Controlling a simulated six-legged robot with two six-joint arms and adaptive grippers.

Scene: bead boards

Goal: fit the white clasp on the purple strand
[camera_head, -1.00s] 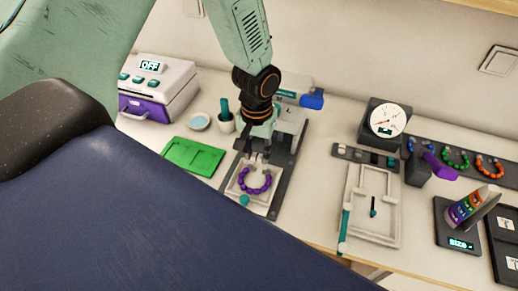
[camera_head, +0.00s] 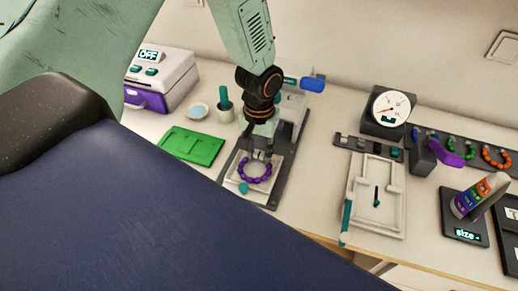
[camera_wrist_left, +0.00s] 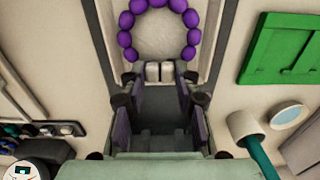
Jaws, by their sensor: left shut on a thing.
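The purple strand (camera_head: 256,178) lies as an open ring of beads on a pale tray (camera_head: 233,184) on a dark base. It also shows in the left wrist view (camera_wrist_left: 126,20), its open ends toward my gripper. My left gripper (camera_head: 262,155) points down at the far side of the strand, by the gap. I cannot tell whether the clasp touches the end beads. My right gripper is not in view.
A green board (camera_head: 192,146) lies left of the tray, with a cup (camera_head: 225,113) and a small dish (camera_head: 197,110) behind it. Right are a white frame tray (camera_head: 394,222), a dial gauge (camera_head: 389,108) and a size display (camera_head: 467,234). Bare table separates the two trays.

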